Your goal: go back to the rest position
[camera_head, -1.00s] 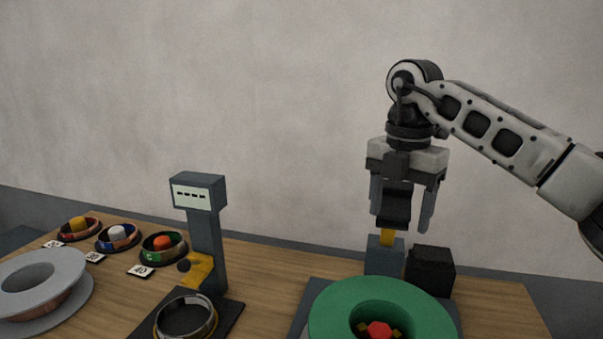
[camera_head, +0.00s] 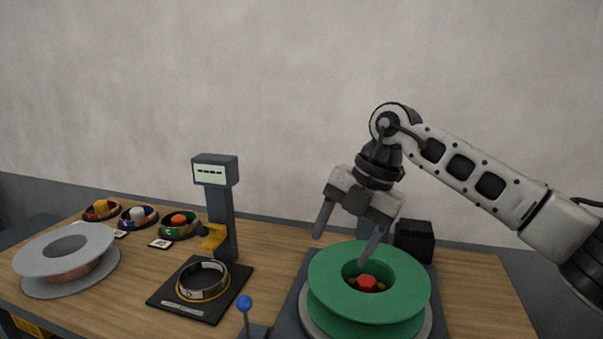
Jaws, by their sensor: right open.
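My right gripper (camera_head: 343,250) is open and empty. It hangs tilted above the back left side of a green spool (camera_head: 330,268), with one finger left of the spool and the other in front of its back rim. I cannot tell whether that finger touches the spool. The green spool sits on a dark base (camera_head: 293,309) around a red knob (camera_head: 367,282). My left gripper is not in view.
A grey spool with copper (camera_head: 38,255) lies at the left. A post with a display (camera_head: 214,173) stands behind a ring on a dark plate (camera_head: 240,276). Several small coloured coils (camera_head: 180,232) line the back left. A blue-knobbed lever (camera_head: 244,303) is at the front; a black box (camera_head: 414,240) behind.

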